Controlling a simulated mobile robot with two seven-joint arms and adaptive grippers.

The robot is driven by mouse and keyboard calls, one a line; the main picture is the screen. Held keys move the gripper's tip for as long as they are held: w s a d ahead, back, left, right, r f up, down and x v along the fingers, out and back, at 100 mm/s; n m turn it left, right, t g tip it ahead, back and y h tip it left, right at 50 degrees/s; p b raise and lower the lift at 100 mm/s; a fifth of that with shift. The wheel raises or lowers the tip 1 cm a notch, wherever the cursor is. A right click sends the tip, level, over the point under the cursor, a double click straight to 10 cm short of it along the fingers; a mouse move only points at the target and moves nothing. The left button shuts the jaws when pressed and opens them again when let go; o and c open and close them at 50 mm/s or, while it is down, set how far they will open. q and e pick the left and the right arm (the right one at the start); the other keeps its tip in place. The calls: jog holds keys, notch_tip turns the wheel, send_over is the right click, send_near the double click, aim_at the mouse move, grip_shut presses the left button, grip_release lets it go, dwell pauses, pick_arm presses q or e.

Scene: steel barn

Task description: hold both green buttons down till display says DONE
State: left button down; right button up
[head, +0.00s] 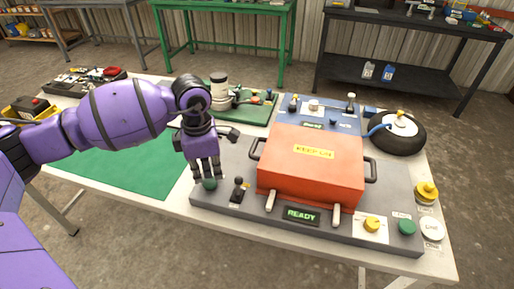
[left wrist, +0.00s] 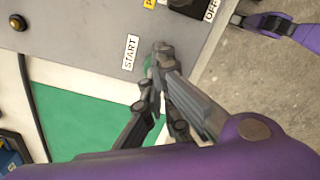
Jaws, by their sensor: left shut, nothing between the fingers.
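A grey panel (head: 240,207) on the table carries two green buttons. The left green button (head: 210,184) is right under my left gripper (head: 207,176), whose fingers point down. The fingers are shut and empty. In the left wrist view, the fingertips (left wrist: 160,50) cover most of the left green button (left wrist: 148,64), beside a START label (left wrist: 130,52). I cannot tell if they touch or press it. The right green button (head: 407,227) is uncovered near the panel's right end. The display (head: 302,215) reads READY.
An orange-red box with handles (head: 315,150) stands between the buttons. A yellow knob (head: 372,224) is beside the right button. A wheel (head: 397,133) lies at the back right. A green mat (head: 130,165) is left.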

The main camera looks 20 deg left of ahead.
jog(key=shift+s+f, duration=0.35)
jog(key=shift+f, duration=0.1)
jog(key=shift+w+r, duration=0.15)
jog(key=shift+r, duration=0.05)
